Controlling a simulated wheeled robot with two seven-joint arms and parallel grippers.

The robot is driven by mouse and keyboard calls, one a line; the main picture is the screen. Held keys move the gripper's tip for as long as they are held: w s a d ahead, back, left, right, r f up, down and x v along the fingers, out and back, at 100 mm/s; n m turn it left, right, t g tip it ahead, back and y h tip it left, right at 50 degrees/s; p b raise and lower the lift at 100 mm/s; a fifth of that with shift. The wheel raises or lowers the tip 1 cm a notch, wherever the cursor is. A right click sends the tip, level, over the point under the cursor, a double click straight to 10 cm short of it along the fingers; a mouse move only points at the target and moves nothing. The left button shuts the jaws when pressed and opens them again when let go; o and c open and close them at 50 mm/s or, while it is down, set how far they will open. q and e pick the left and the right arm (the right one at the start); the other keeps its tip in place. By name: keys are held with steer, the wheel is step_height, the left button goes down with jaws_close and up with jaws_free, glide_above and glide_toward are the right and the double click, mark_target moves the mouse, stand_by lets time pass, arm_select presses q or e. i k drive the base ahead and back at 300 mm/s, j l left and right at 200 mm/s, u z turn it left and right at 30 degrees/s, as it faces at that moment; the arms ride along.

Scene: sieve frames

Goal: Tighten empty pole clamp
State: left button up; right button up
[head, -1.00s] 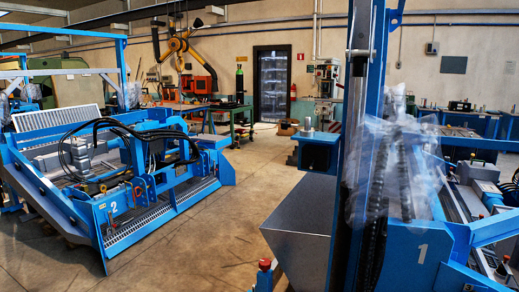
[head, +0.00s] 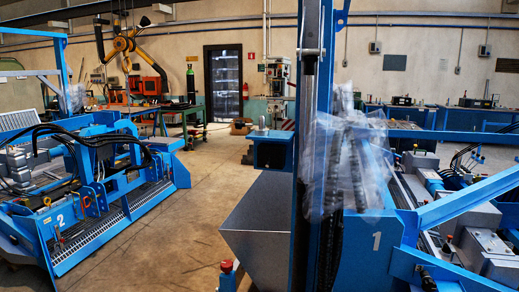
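I cannot make out a pole clamp in the head view. A tall blue upright with a dark rail (head: 307,150) stands right of the middle, close to me. Clear plastic wrap (head: 345,165) hangs around dark hoses on its right side. A blue panel marked 1 (head: 376,241) is below the wrap. Neither of my grippers is in view, so I cannot see whether they hold anything.
A blue machine marked 2 (head: 95,195) stands at the left. A grey metal bin (head: 262,232) and a small red-topped blue post (head: 227,275) are near the upright. Concrete floor (head: 190,215) lies clear between the machines. A dark door (head: 223,82) is at the back.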

mark_target(239, 123)
steer(key=i+j+z, duration=0.15)
steer(key=j+z, duration=0.3)
steer(key=j, duration=1.15)
steer(key=j+z, duration=0.5)
steer(key=j, duration=1.1)
steer(key=k, duration=0.05)
